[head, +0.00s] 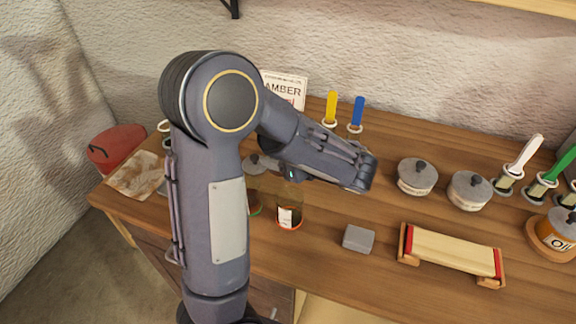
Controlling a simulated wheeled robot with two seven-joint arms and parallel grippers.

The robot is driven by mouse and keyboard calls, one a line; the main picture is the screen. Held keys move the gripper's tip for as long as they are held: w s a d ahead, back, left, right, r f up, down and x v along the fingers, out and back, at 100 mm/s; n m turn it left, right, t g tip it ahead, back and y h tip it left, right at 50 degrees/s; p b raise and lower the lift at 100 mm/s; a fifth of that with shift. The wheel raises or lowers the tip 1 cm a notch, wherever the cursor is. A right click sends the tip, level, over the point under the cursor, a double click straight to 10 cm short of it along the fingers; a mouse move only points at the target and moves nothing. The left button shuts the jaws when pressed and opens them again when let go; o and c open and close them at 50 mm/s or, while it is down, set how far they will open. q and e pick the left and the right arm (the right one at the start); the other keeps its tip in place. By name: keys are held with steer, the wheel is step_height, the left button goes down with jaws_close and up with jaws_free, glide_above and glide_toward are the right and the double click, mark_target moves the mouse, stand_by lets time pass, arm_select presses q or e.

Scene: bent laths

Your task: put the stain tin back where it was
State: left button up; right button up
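One arm of mine, which I take to be the left, rises from the bottom and bends right over the bench. Its gripper (358,172) is above the bench, left of a grey-lidded tin (417,178). I cannot make out its fingers or anything between them. A second grey-lidded tin (469,192) stands right of the first. Part of another grey lid (254,165) shows behind my arm. A tin marked "OIL" (557,234) stands on a wooden base at the right edge. I cannot tell which tin is the stain tin. My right gripper is not in view.
Clear containers (289,217) stand beside my arm. A grey block (358,239) and a red-ended wooden piece (452,252) lie in front. Several brushes (523,158) stand in holders at the back and right. An "AMBER" card (286,88) stands behind. Bare wood (400,145) lies between.

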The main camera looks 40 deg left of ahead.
arm_select(q)
steer(key=w+f, duration=0.3)
steer(key=shift+a+f, duration=0.3)
steer(key=shift+f, duration=1.65)
steer(key=shift+f, duration=0.15)
steer(key=o, duration=0.8)
steer(key=shift+o, duration=0.2)
